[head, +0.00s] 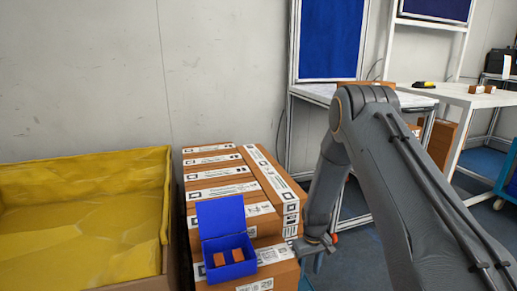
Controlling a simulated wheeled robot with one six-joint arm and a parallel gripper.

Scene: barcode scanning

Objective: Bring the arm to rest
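My gripper (317,262) is at the end of my grey arm, which reaches in from the lower right and bends down at its elbow. The gripper hangs low, just right of the stacked cardboard boxes (232,188). It is small and dark here, and its fingers are partly lost against the box and floor behind. I cannot tell whether it is open or shut, nor whether it touches the boxes. I see nothing clearly held in it.
An open blue box (222,218) with small brown boxes inside stands on the front of the stack. A yellow-lined bin (80,163) is at left. White tables (460,97) stand behind my arm, and a blue cart (508,180) is at far right.

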